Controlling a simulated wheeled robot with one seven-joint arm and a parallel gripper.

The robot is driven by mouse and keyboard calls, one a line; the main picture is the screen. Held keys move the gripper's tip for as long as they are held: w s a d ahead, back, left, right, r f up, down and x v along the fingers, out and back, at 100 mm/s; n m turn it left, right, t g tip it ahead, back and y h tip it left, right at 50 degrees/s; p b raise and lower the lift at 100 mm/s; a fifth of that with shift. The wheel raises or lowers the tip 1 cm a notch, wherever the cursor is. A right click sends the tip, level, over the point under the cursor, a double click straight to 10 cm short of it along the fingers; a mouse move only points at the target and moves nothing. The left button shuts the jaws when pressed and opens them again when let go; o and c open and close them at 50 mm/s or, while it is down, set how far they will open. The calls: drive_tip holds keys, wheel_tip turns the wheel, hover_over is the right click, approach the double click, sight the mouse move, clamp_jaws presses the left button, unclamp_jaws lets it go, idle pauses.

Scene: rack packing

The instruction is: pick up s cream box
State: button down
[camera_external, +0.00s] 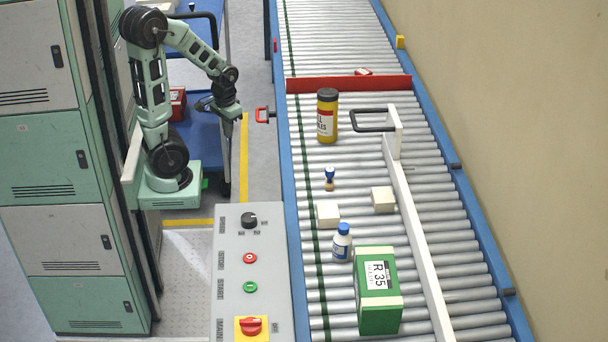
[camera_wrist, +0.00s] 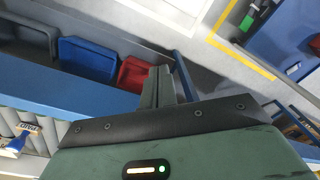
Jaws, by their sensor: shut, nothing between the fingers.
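Two small cream boxes stand on the roller conveyor in the external view. One cream box (camera_external: 328,214) is on the left part of the rollers, and the other cream box (camera_external: 383,200) is to its right, close to the white guide rail. I see neither box clearly in the wrist view. My gripper (camera_external: 229,124) hangs beside the conveyor, to its left and well away from both boxes. In the wrist view its fingers (camera_wrist: 160,86) are together with nothing between them.
The conveyor also holds a yellow jar (camera_external: 327,116), a stamp (camera_external: 330,179), a white bottle (camera_external: 342,243) and a green box (camera_external: 378,291). A red bar (camera_external: 348,84) crosses the rollers. A white guide rail (camera_external: 417,238) runs along the right. A control panel (camera_external: 250,290) stands left.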

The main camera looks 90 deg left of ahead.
idle(0.3)
drive_tip(key=shift+c, duration=1)
unclamp_jaws()
